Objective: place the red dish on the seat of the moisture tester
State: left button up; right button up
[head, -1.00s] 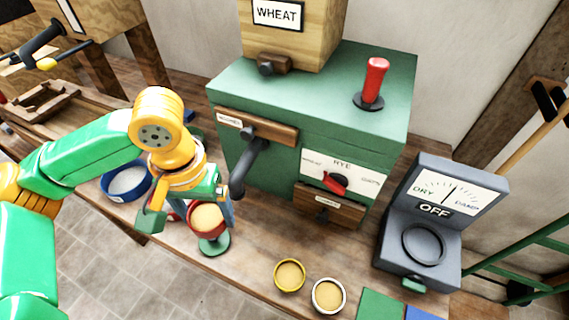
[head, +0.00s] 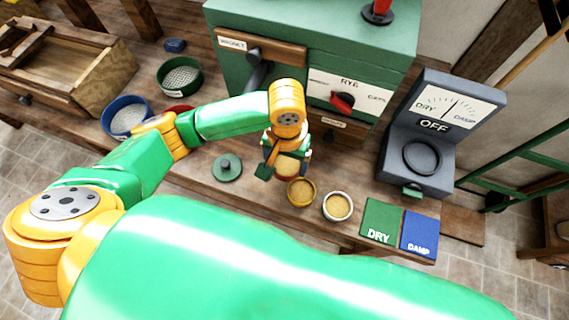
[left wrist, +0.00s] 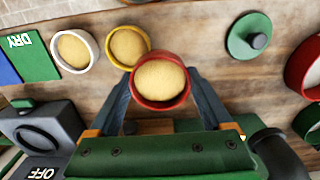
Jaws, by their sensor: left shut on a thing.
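The red dish (left wrist: 160,103), filled with tan grain, sits between the two fingers of my left gripper (left wrist: 160,80) in the left wrist view. My left gripper (head: 284,164) is shut on it and holds it just behind and left of the yellow dish in the head view, where the gripper partly hides the red dish. The grey moisture tester (head: 440,110) stands to the right. Its seat, a dark round ring (head: 422,157), is empty, and its sign reads OFF. The tester also shows at the lower left of the left wrist view (left wrist: 42,122). My right gripper is not in view.
A yellow dish (head: 301,193) and a white dish (head: 337,207) of grain stand on the bench near the gripper. Green DRY (head: 380,218) and blue DAMP (head: 420,233) plates lie in front of the tester. A green knobbed disc (head: 227,168) lies left. The green mill (head: 300,45) stands behind.

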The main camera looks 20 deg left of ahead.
aim_at(283, 157)
pick_arm(q)
jog(key=w+f, duration=0.1)
jog(key=w+a+f, duration=0.1)
jog(key=f, duration=0.2)
jog(key=shift+w+a+f, duration=0.1)
jog(key=shift+w+a, duration=0.15)
jog(key=shift+w, duration=0.15)
jog(key=shift+w+a+f+b, duration=0.15)
jog(key=shift+f+b, duration=0.3)
jog(key=shift+f, duration=1.2)
jog(key=shift+f, duration=0.1)
jog(key=o, duration=1.2)
